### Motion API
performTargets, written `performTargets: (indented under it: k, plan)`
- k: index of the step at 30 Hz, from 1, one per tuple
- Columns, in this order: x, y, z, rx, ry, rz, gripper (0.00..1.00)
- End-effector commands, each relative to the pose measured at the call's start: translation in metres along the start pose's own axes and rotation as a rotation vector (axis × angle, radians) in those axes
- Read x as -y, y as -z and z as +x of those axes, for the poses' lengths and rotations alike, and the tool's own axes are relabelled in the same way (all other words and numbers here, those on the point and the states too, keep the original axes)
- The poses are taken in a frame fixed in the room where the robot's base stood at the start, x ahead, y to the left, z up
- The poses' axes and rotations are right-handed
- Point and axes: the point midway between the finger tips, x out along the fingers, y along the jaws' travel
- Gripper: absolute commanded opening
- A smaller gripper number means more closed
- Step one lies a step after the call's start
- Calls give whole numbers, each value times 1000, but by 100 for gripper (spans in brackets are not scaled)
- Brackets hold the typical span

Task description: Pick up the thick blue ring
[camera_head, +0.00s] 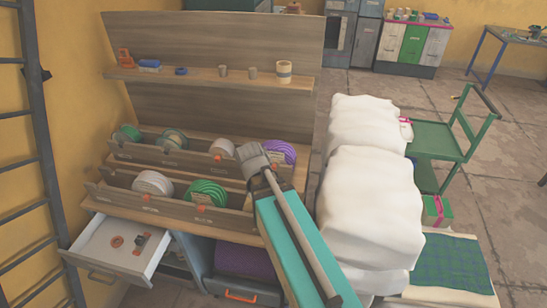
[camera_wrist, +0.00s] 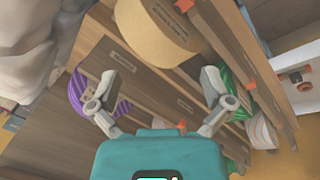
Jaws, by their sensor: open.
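A small blue ring (camera_head: 181,71) lies on the wooden shelf of the back panel, left of the middle, apart from its neighbours. It does not show in the wrist view. My gripper (camera_wrist: 168,86) is open in the wrist view, with its two fingers wide apart and nothing between them. It is above the wooden racks, between a purple striped roll (camera_wrist: 78,94) and a green roll (camera_wrist: 236,88). In the head view my arm reaches over the front right of the racks, well below and to the right of the ring; the fingers cannot be made out there.
The shelf (camera_head: 205,75) also holds a blue item (camera_head: 149,63), small cups (camera_head: 252,72) and a beige roll (camera_head: 284,71). Racks of rolls stand below. An open drawer (camera_head: 120,246) juts out at left. White bundles (camera_head: 370,205) stand close at right.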

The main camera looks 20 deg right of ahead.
Motion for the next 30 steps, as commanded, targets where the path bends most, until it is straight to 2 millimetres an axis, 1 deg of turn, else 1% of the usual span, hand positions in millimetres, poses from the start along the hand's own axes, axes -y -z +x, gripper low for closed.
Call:
performTargets:
  k: [1,3,6,10,18,20,21,25,30]
  plan:
    - [16,-13,2,25,55,46,100]
    - [33,-24,2,59,118,104,100]
    - [49,-34,0,97,179,159,100]
    - [59,-39,-2,122,215,192,100]
    - [60,-40,-3,125,219,196,100]
    - [60,-40,-3,125,219,196,89]
    - [60,-39,-3,125,218,196,81]
    - [59,-39,-3,124,218,195,57]
    - [59,-39,-3,124,218,195,57]
